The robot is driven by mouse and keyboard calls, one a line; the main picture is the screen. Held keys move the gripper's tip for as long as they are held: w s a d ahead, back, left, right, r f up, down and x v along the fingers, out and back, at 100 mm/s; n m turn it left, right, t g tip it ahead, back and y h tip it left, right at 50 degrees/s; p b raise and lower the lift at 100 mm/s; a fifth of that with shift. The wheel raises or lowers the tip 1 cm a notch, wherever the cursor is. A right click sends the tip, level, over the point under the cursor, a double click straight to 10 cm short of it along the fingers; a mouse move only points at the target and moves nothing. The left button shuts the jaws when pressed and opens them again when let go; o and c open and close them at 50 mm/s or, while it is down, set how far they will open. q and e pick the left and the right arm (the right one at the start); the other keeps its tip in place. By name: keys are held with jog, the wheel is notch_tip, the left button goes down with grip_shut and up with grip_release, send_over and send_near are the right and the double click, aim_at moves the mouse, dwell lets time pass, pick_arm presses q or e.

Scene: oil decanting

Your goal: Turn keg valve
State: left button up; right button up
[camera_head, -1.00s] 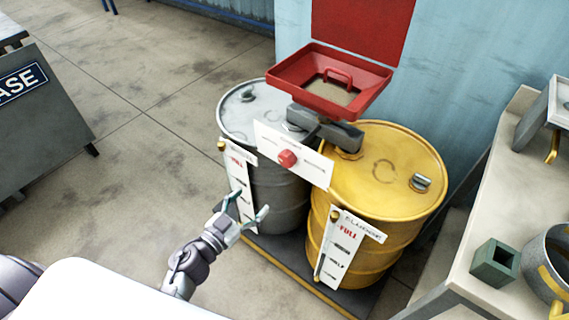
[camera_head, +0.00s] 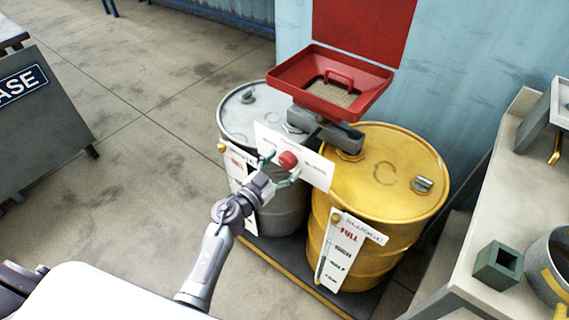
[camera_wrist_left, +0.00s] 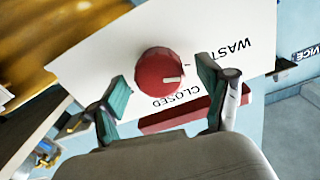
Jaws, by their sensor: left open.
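The red valve knob (camera_head: 288,159) sits on a white label plate (camera_head: 318,172) in front of the kegs, below the red funnel tray (camera_head: 376,76). In the left wrist view the knob (camera_wrist_left: 160,72) shows a pale pointer mark, with the words CLOSED and WASTE on the plate (camera_wrist_left: 100,62). My left gripper (camera_head: 279,167) is open at the knob. Its two teal fingers stand either side of the knob's near edge, with gaps visible in the left wrist view (camera_wrist_left: 166,100). My right gripper is not in view.
A grey keg (camera_head: 282,208) and a yellow keg (camera_head: 415,170) stand side by side on a dark pallet with a yellow edge. A bench (camera_head: 480,210) at the right holds a green square holder (camera_head: 497,264) and a grey pot (camera_head: 556,270).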

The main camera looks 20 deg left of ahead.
pick_arm(q)
jog(key=shift+w+d, duration=0.1)
jog(key=shift+w, duration=0.2)
jog(key=c, duration=1.2)
jog(key=shift+o, duration=0.2)
